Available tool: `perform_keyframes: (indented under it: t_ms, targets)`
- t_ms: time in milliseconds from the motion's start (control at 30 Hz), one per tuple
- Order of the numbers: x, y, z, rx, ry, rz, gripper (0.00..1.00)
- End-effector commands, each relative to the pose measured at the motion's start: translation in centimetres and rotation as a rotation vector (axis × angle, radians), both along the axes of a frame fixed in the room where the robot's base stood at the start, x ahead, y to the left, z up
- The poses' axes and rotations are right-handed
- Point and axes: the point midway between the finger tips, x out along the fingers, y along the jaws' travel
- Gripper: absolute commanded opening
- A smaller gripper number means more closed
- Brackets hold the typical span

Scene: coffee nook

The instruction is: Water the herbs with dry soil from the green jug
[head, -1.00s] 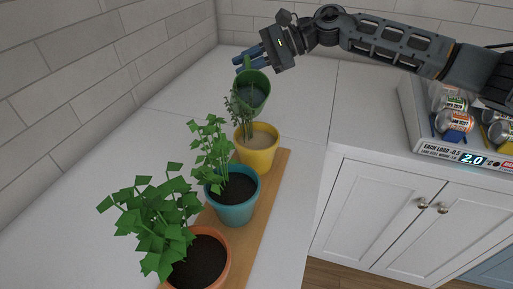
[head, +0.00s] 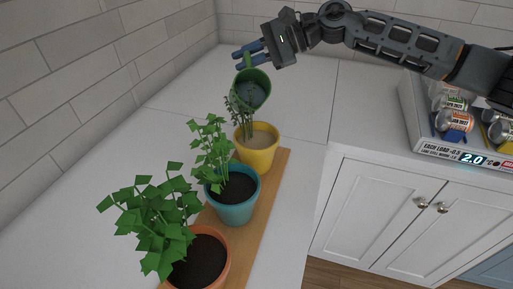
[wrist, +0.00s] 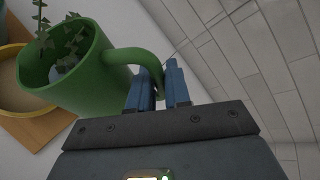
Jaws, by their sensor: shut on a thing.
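My gripper (head: 240,56) is shut on the handle of the green jug (head: 252,82); the wrist view shows the jug (wrist: 88,85) with its handle between my blue fingers (wrist: 161,88). The jug is tilted above the yellow pot (head: 258,158), its mouth toward the head camera. The yellow pot holds a thin herb (head: 237,121), partly behind the jug, and pale tan soil (head: 257,138). The teal pot (head: 233,208) and the terracotta pot (head: 224,265) have leafy herbs and dark soil. I see no clear stream of water.
The pots stand in a row on a wooden board (head: 268,200) on the white counter (head: 110,190). A tiled wall (head: 90,75) is at the left. A scale with a crate of cans (head: 455,120) stands at the right, under my arm.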

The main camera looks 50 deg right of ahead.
Motion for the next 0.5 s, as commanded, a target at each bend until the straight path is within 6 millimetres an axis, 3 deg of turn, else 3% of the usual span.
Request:
perform_keyframes:
  t_ms: [500]
  targets:
    - [0.83, -0.97, 0.0, 0.001, 0.0, -0.001, 0.0]
